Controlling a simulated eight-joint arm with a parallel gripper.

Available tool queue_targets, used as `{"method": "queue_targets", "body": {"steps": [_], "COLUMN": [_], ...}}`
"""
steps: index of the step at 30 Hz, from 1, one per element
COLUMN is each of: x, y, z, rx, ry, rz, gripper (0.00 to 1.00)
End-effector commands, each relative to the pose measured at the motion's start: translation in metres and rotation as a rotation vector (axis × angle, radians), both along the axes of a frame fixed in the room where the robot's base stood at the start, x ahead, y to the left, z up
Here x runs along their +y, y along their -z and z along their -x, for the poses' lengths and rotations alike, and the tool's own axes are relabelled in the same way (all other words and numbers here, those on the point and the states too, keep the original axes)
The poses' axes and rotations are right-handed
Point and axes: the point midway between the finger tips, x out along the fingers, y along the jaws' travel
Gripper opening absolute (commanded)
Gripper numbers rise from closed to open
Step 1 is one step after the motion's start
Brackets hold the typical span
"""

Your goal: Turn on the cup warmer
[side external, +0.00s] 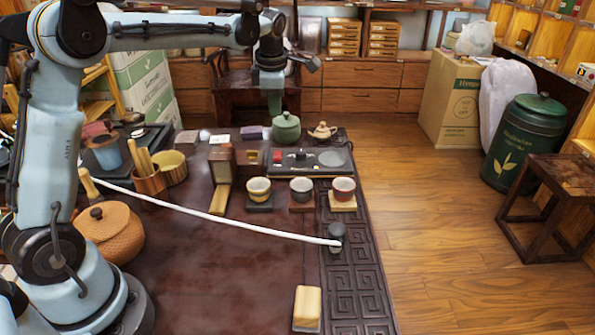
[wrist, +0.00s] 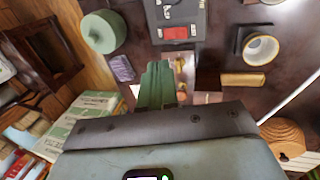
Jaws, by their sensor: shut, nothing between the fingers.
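The cup warmer appears to be the flat black unit (side external: 315,170) at the back right of the table, with a round dark plate on its right and a small red part (side external: 277,156) at its left end. In the wrist view the black unit (wrist: 192,14) is cut off by the top edge, and its red part (wrist: 175,33) faces me. My gripper (side external: 273,112) is above the table behind the unit, apart from it. Its green fingers (wrist: 158,64) are shut and empty, pointing toward the red part. Whether the unit is on cannot be told.
A green lidded pot (side external: 286,128) stands behind the unit, near my gripper. A purple box (side external: 251,132) is left of it. Several cups, including a yellowish one (side external: 258,187), stand in front on coasters.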

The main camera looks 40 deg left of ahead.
Motion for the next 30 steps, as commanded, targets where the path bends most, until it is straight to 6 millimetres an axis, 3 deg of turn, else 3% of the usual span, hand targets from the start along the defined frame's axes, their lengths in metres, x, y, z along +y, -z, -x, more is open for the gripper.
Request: {"method": "queue_targets", "body": {"steps": [7, 21, 26, 30], "x": [-0.001, -0.002, -0.016, -0.037], "y": [-0.021, -0.025, -0.033, -0.042], "z": [0.0, 0.002, 0.018, 0.045], "rx": [0.0, -0.001, -0.003, -0.011], "ry": [0.0, 0.021, 0.213, 0.52], "rz": [0.0, -0.003, -0.033, -0.094], "gripper": [0.0, 0.0, 0.0, 0.0]}}
